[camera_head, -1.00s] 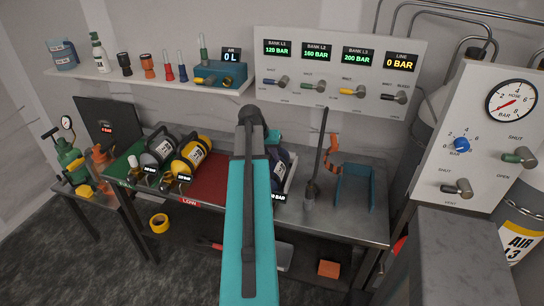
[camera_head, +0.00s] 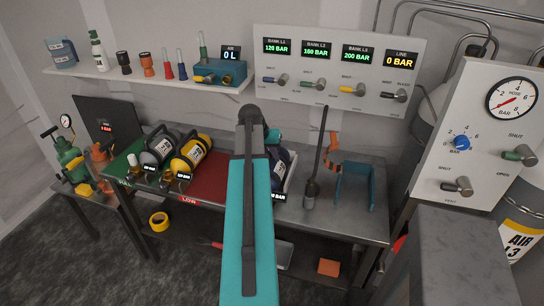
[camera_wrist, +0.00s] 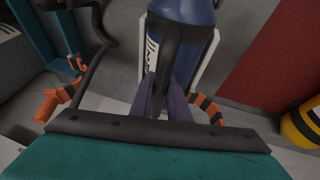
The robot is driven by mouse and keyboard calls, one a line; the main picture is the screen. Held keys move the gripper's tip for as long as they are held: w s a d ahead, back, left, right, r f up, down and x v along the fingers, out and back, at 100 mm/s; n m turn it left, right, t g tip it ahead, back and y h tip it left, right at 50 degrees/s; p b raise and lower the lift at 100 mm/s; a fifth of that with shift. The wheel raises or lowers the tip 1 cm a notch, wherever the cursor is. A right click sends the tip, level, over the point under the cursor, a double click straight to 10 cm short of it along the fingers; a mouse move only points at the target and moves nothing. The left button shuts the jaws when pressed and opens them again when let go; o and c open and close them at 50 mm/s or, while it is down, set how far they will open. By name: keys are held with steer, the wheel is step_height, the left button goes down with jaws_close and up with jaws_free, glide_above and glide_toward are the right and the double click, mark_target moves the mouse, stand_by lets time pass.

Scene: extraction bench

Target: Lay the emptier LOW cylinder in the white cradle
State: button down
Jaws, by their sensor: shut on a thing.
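A dark blue cylinder (camera_wrist: 180,14) lies in the white cradle (camera_wrist: 207,52) in the wrist view. My gripper (camera_wrist: 167,88) is shut on the cylinder at the dark strap or handle on its near end. In the head view my arm covers the gripper and part of the blue cylinder (camera_head: 282,160); the cradle's white edge (camera_head: 292,178) shows beside it. The cylinder's tag is partly hidden, with only its end readable.
A green mat (camera_head: 122,163) lies left of the red one. Right of the cradle stand a dark long-handled tool (camera_head: 311,190), an orange-striped piece (camera_head: 333,152) and a teal bracket (camera_head: 356,187). The valve panel (camera_head: 335,73) rises behind the bench.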

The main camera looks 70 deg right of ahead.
steer(key=shift+f, duration=0.1)
stand_by(0.7)
steer(key=c, duration=1.6)
jaws_free()
steer(key=shift+a+f, duration=0.1)
steer(key=shift+f, duration=0.1)
steer(key=shift+b+v, duration=1.65)
steer(key=shift+v, duration=5.35)
